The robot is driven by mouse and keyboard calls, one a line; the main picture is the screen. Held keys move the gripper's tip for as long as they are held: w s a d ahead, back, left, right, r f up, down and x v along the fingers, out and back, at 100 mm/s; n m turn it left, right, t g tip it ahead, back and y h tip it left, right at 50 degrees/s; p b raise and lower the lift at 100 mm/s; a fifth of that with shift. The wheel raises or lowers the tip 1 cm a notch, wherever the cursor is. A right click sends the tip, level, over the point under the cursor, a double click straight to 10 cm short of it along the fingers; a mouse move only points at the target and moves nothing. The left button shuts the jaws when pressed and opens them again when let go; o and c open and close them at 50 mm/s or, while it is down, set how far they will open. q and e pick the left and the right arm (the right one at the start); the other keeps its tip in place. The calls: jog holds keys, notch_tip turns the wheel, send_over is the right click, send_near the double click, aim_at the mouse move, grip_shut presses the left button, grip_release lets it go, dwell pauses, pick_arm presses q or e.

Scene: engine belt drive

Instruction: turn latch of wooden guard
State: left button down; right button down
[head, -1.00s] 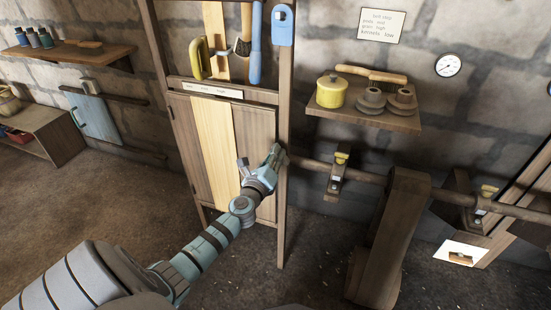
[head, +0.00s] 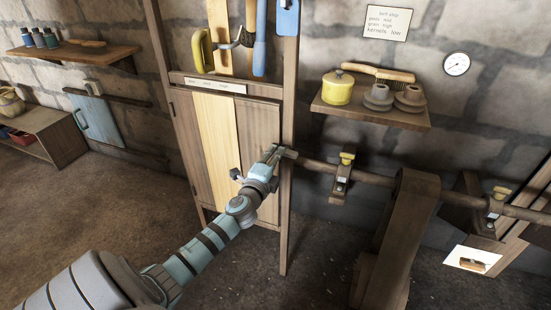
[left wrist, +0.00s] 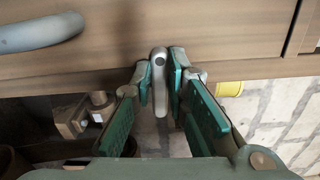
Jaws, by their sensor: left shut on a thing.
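The wooden guard (head: 260,130) is an upright panel of brown boards with a pale middle board, in a wooden frame. My left gripper (head: 278,153) is at its right edge in the head view. In the left wrist view, the latch (left wrist: 160,78) is a small grey metal lever. It stands between the two green-padded fingers of my left gripper (left wrist: 162,85), which are shut on it. Wood of the guard (left wrist: 200,40) fills the top of that view, with a curved grey handle (left wrist: 40,32) at upper left. In the head view the gripper hides the latch. My right gripper is not in view.
Right of the guard, a horizontal shaft (head: 375,178) runs through yellow-topped bearings (head: 345,160) and a wooden belt part (head: 400,230). A shelf (head: 370,112) holds a yellow pot (head: 338,88) and other items. Tools hang above the guard. The floor at left is open.

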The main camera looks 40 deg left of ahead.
pick_arm(q)
jog(key=shift+f+n, duration=0.15)
jog(key=shift+n, duration=0.25)
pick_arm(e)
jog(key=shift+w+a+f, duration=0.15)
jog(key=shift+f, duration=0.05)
pick_arm(q)
jog(key=c, duration=1.6)
grip_release()
jog(key=v, duration=1.2)
